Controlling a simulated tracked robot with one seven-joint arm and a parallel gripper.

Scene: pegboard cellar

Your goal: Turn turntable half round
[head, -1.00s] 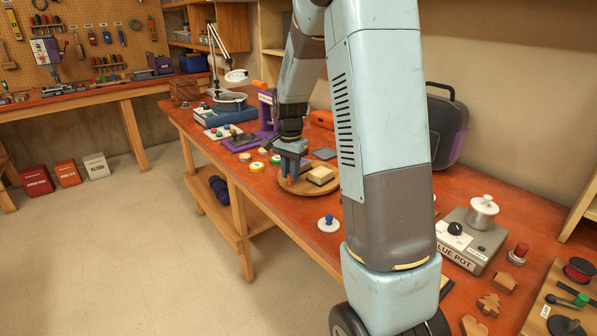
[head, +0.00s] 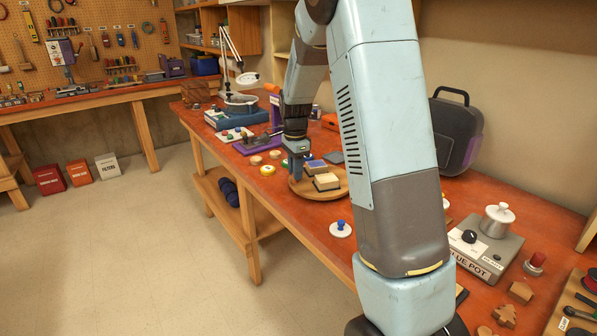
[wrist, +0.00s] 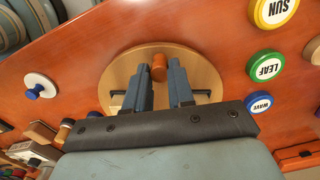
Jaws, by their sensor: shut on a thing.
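The turntable is a round wooden disc (head: 343,190) on the red bench, and it also shows in the wrist view (wrist: 122,68). Two blocks sit on it: a pale-topped one (head: 326,182) and a blue-topped one (head: 315,166). Neither block can be made out in the wrist view. My gripper (head: 296,176) points down at the left side of the disc. In the wrist view my gripper (wrist: 160,80) has its two fingers on either side of a short orange-brown wooden peg (wrist: 159,66) standing near the disc's rim. The fingers are shut on this peg.
Round tokens marked SUN (wrist: 274,10), LEAF (wrist: 266,66) and WAVE (wrist: 260,103) lie beside the turntable. A white disc with a blue knob (head: 341,229) lies near the bench's front edge. A glue pot (head: 486,250) stands at the right. A lamp (head: 232,60) stands behind.

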